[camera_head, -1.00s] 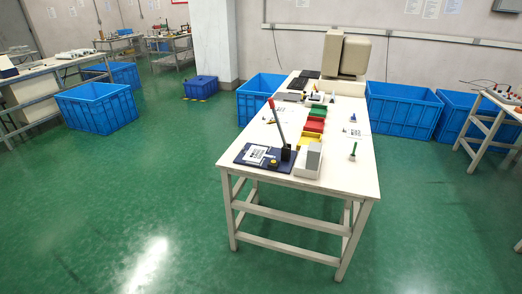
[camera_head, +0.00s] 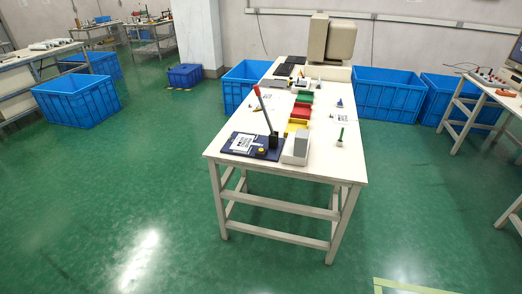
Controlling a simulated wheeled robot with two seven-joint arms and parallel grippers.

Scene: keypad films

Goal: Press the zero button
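A white table (camera_head: 225,157) stands ahead of me, slightly right of the picture's middle. On its near end lies a dark blue board (camera_head: 228,149) with a white patterned plate (camera_head: 242,143), a yellow round part (camera_head: 261,152) and a lever with a red tip (camera_head: 265,108). A white and grey box (camera_head: 296,149) stands beside it. Small devices lie farther back, one of them a grey and white unit (camera_head: 279,82). No zero button can be made out at this distance. Neither of my grippers is in view.
Green, red and yellow trays (camera_head: 299,112) line the table's middle. Blue crates (camera_head: 386,97) stand behind the table, and another blue crate (camera_head: 78,100) is at left. A second table (camera_head: 478,95) is at right. The green floor (camera_head: 120,200) in front is clear.

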